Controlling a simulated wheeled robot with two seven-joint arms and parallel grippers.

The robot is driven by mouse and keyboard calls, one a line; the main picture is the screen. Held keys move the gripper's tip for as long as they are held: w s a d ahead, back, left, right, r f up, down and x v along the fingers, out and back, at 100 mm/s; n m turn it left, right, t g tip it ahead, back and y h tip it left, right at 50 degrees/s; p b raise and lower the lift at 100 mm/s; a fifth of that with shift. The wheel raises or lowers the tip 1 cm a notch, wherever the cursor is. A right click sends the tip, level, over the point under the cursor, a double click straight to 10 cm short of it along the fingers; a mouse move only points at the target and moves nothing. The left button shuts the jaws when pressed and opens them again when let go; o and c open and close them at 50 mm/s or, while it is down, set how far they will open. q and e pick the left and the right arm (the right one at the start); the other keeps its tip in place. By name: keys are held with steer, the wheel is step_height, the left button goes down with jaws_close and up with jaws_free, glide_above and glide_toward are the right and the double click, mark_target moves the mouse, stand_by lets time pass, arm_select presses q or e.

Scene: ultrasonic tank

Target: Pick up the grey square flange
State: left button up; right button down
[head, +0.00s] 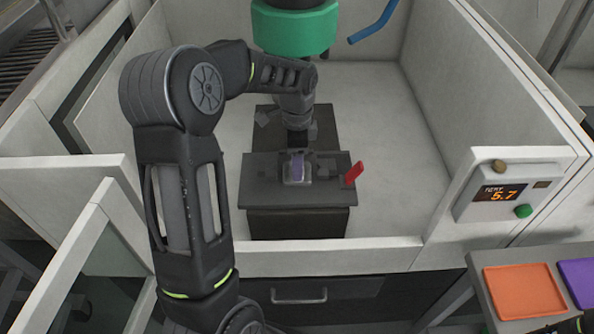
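A small light-grey, squarish piece (290,180), which looks like the grey square flange, sits on the dark raised platform (260,193) inside the white-walled tank. A purple upright part shows at its middle. My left arm reaches in over the tank wall, and its gripper (298,150) points down just above or at this piece. The fingertips are small and partly hidden by the wrist, so I cannot tell whether they are open or touch it. My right gripper is not in view; only a bit of dark arm shows at the bottom right corner.
A red piece (353,174) stands at the platform's right edge. A green cylinder (294,28) and a blue bent rod (372,24) are above. A control box (505,192) reads 5.7. Orange (523,291) and purple (579,281) trays lie at right. The tank floor at right is clear.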

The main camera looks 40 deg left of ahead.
arm_select(q)
jaws_close()
stand_by(0.5)
